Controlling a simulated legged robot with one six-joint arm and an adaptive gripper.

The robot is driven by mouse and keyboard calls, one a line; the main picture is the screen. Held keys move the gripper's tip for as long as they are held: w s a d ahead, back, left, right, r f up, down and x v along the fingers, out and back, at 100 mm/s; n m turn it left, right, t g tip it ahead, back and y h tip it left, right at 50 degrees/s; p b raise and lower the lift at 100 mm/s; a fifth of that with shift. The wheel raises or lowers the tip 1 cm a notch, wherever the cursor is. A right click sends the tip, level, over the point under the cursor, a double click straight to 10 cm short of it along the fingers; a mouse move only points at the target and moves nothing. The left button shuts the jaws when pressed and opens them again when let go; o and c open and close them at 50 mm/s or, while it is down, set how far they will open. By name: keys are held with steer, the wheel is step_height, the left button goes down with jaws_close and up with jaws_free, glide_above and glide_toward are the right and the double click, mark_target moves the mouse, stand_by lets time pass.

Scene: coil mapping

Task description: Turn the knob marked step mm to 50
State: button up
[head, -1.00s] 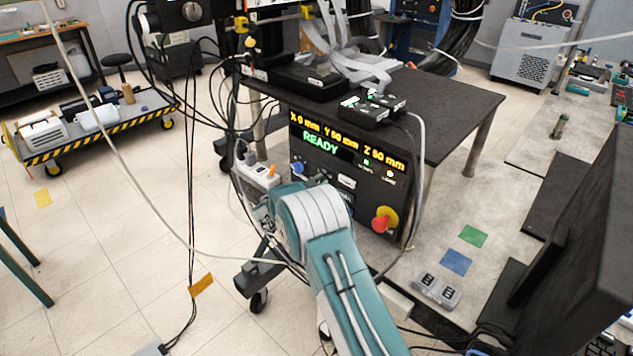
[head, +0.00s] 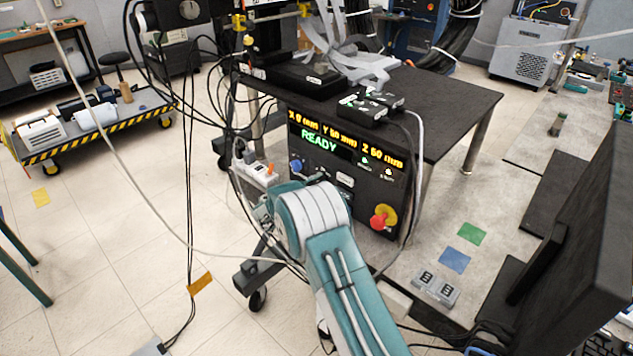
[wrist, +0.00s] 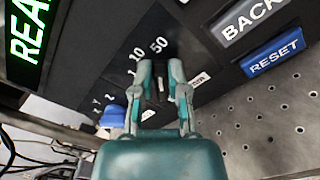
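The step knob (wrist: 160,88) is dark with a pale mark and sits between the two fingers of my gripper (wrist: 162,72) in the wrist view. The marks 1, 10 and 50 arc just beyond the fingertips, with 50 at the right end. The fingers flank the knob, one on each side; whether they press on it is unclear. The fingers partly hide the knob, so its pointed setting cannot be read surely. In the head view my arm covers this part of the control panel (head: 375,192), and the gripper is hidden.
A blue knob (wrist: 112,116) by X, Y lettering lies left of my gripper. The display (head: 330,140) reads READY. A red stop button (head: 380,219) is on the panel. Cables hang left.

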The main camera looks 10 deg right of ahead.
steer(key=o, duration=0.3)
steer(key=shift+w+d+r, duration=0.15)
steer(key=shift+d, duration=0.1)
steer(key=shift+o, duration=0.2)
steer(key=shift+d, duration=0.15)
steer(key=shift+d, duration=0.1)
steer(key=v, duration=1.2)
steer(key=shift+f, duration=0.25)
steer(key=shift+w, duration=0.1)
steer(key=s+d+r+m+g+y, duration=0.2)
steer(key=s+d+r+m+g, duration=0.2)
steer(key=s+d+r, duration=0.3)
steer(key=s+d+r+m+g+y, duration=0.3)
steer(key=s+d+r+m+g, duration=0.15)
steer(key=s+r, duration=0.4)
steer(key=s+a+r+m+t+y, duration=0.1)
steer(key=s+m+y, duration=0.2)
steer(key=s, duration=0.9)
steer(key=s+a+r+m+t+y, duration=0.1)
steer(key=s+m+y, duration=0.3)
steer(key=s, duration=0.8)
steer(key=a+t+y, duration=0.1)
steer(key=y, duration=0.1)
steer(key=shift+s+r+y, duration=0.15)
steer(key=shift+s+y, duration=0.15)
